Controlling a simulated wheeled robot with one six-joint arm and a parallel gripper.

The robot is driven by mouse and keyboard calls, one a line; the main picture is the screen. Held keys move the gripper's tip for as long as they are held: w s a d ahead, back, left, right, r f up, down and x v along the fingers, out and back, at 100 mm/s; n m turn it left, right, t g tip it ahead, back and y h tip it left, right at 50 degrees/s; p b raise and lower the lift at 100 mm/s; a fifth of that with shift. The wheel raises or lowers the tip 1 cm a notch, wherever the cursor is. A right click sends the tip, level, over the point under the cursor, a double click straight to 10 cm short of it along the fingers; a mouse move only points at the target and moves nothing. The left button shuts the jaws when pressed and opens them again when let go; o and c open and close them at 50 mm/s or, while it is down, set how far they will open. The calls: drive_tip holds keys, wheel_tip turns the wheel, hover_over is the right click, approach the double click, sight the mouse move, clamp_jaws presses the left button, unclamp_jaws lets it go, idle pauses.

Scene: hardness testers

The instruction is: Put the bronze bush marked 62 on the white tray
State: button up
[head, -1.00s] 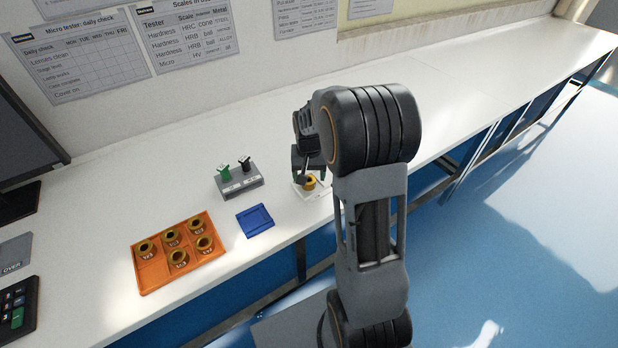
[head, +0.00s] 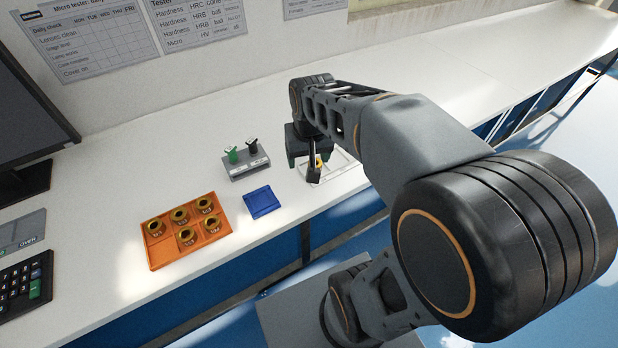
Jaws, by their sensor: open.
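The white tray (head: 347,174) lies on the bench right of the blue tray. A bronze bush (head: 319,161) shows on it, partly hidden behind my gripper's fingers; its number cannot be read. My gripper (head: 308,169) points down at the tray's left side, open, close to that bush. Whether a finger touches the bush I cannot tell. The orange tray (head: 159,256) holds several more bronze bushes (head: 186,236) with numbers too small to read surely. Its lower left compartment is empty.
A small blue tray (head: 262,202) lies empty between the orange and white trays. A grey stand (head: 247,169) with a green and a black piece is behind it. A monitor (head: 30,110) and keypad (head: 25,285) are at left. The bench at the far right is clear.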

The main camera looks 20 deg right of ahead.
drive_tip(key=s+a+f+n+t, duration=0.1)
drive_tip(key=s+a+n, duration=0.1)
drive_tip(key=s, duration=0.4)
drive_tip(key=shift+s+a+f, duration=0.25)
drive_tip(key=shift+s+a, duration=0.1)
drive_tip(key=shift+a, duration=0.1)
drive_tip(key=w+p+v, duration=0.1)
drive_tip(key=p+v, duration=0.5)
drive_tip(key=shift+w+r+t, duration=0.2)
drive_tip(key=shift+r+t, duration=0.2)
drive_tip(key=shift+r, duration=0.1)
